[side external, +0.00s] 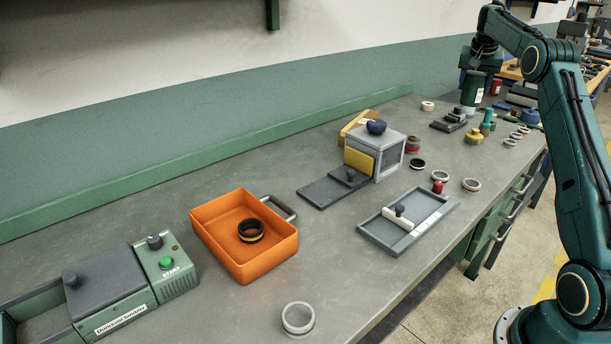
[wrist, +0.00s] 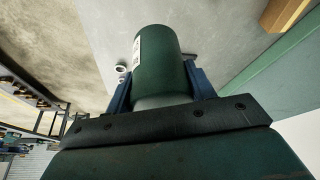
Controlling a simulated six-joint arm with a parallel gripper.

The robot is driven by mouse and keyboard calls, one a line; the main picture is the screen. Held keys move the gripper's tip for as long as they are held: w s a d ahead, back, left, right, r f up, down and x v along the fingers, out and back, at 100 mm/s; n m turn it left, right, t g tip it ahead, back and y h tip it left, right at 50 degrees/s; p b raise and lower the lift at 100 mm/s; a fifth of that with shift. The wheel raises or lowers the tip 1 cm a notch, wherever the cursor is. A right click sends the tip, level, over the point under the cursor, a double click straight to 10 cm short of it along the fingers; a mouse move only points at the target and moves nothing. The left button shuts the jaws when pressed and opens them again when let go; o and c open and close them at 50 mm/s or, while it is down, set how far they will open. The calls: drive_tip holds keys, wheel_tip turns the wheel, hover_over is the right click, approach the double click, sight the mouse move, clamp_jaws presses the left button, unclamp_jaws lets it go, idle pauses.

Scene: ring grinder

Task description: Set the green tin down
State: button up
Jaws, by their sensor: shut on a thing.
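The green tin (side external: 472,89) is a dark green cylinder with a white label, at the far end of the bench in the side view. My gripper (side external: 477,74) is shut on it from above. In the wrist view the tin (wrist: 156,58) sits between my two blue fingers (wrist: 158,82), and its far end points away from the camera. A pale ring shape shows at the tin's lower end in the side view; I cannot tell whether the tin touches the bench.
A dark block fixture (side external: 449,122), a yellow-based piece (side external: 474,136) and several rings stand near the tin. A red can (side external: 495,87) is just right of it. An orange bin (side external: 246,262), a grey box (side external: 388,150) and a grey tray (side external: 377,236) stand nearer. Bare bench lies left of the tin.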

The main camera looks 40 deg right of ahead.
drive_tip(key=w+a+n+t+y, duration=0.1)
drive_tip(key=w+a+n, duration=0.2)
drive_tip(key=w+a, duration=0.55)
drive_tip(key=w+a+n, duration=0.2)
drive_tip(key=w+a, duration=0.2)
drive_tip(key=a, duration=0.9)
drive_tip(key=w+a+n+t+y, duration=0.1)
drive_tip(key=w+a+n, duration=0.2)
drive_tip(key=w+a, duration=0.55)
drive_tip(key=s+a+n+y, duration=0.25)
drive_tip(key=a+n, duration=0.25)
drive_tip(key=a, duration=2.3)
drive_tip(key=s+a+n+y, duration=0.1)
drive_tip(key=s+a+n, duration=0.2)
drive_tip(key=s+a, duration=0.6)
drive_tip(key=s+a+n+y, duration=0.15)
drive_tip(key=s+a, duration=0.25)
drive_tip(key=a, duration=0.9)
drive_tip(key=s+a+n, duration=0.4)
drive_tip(key=s+a, duration=0.3)
drive_tip(key=a, duration=0.4)
wheel_tip(320, 180, down, 15)
drive_tip(key=shift+f, duration=0.2)
drive_tip(key=shift+w+a+m, duration=0.1)
drive_tip(key=shift+m, duration=0.15)
drive_tip(key=shift+f, duration=2.1)
drive_tip(key=shift+f, duration=0.2)
